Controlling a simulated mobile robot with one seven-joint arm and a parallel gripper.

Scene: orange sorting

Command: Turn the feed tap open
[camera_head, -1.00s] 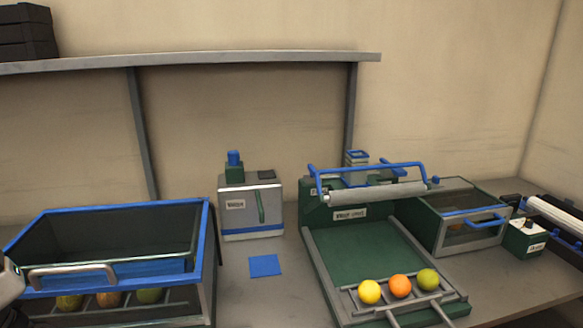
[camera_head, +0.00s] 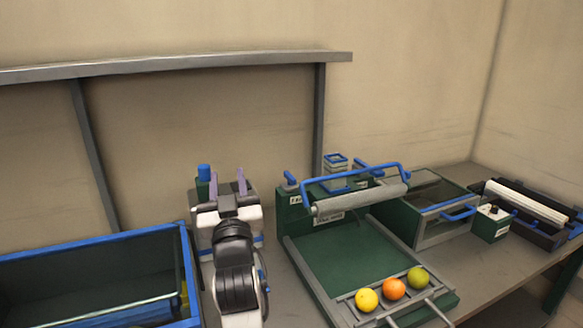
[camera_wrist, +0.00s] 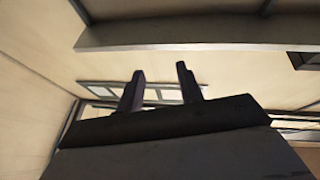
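I cannot read a feed tap label for certain. A small blue handle (camera_head: 290,178) sits at the back left corner of the green tray machine (camera_head: 335,245), above a small white label, and may be the tap. My gripper (camera_head: 228,184) points up in front of the white and grey box with the blue-topped post (camera_head: 204,172), left of that handle and apart from it. Its two purple fingers stand apart with nothing between them. The wrist view shows the same open fingers (camera_wrist: 160,72) and no tap.
A blue roller handle (camera_head: 355,178) spans the back of the tray machine. A yellow fruit (camera_head: 366,300), an orange (camera_head: 394,288) and a green fruit (camera_head: 417,278) lie at its front. A blue-rimmed bin (camera_head: 90,241) is at left; a glass-topped box (camera_head: 428,205) is at right.

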